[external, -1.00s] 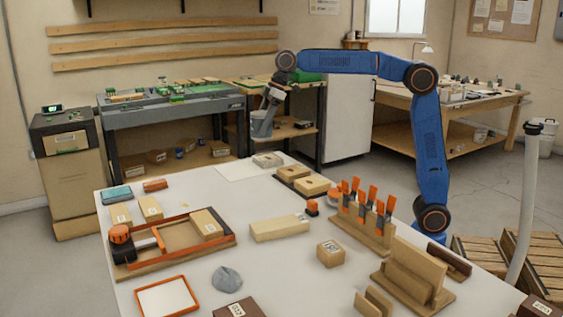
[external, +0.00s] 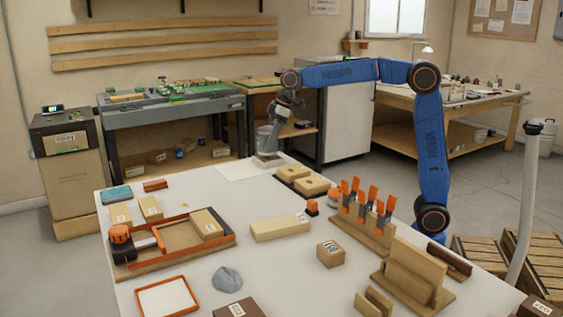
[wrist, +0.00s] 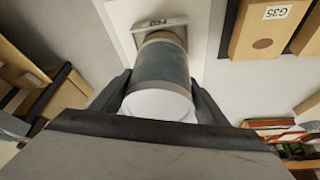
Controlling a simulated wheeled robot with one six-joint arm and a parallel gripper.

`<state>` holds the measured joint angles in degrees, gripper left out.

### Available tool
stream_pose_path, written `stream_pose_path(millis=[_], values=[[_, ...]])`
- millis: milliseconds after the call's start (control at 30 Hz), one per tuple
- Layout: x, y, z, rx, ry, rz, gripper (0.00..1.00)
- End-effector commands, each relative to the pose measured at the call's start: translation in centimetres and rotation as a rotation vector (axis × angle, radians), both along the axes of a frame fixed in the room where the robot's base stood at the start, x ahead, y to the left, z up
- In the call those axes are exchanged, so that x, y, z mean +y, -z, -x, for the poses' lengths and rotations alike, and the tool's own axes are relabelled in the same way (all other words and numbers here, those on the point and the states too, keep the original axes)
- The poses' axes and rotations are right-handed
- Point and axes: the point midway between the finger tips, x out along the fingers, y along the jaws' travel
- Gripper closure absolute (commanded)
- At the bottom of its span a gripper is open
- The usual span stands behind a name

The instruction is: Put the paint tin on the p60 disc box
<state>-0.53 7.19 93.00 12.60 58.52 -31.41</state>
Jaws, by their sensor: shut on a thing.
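The paint tin (external: 266,141) is a grey cylinder with a pale end. My gripper (external: 272,122) is shut on it, and the wrist view shows a dark finger on each side of the tin (wrist: 162,70). The tin is upright, directly over a small tan box (external: 267,162) on a white sheet at the table's far edge. Part of this box shows past the tin in the wrist view (wrist: 158,24). Its label is not readable, so I cannot confirm that it is the p60 disc box. The tin's base looks at or very near the box top; contact is unclear.
A wooden board with two tan boxes (external: 311,185) is just right of the white sheet (external: 235,171). One box there shows a label in the wrist view (wrist: 265,30). Orange-handled tools stand in a rack (external: 362,228) further right. An orange-edged tray (external: 180,262) lies front left.

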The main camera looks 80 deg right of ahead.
Motion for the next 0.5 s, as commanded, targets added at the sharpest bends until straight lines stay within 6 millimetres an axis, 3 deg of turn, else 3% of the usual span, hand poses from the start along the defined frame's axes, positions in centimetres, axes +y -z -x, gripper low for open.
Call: stream_pose_path(millis=[200, 500], values=[[0.0, 2.3, 0.0, -0.001, 0.001, -0.001, 0.72], [0.0, 2.4, 0.0, -0.001, 0.000, 0.000, 0.72]])
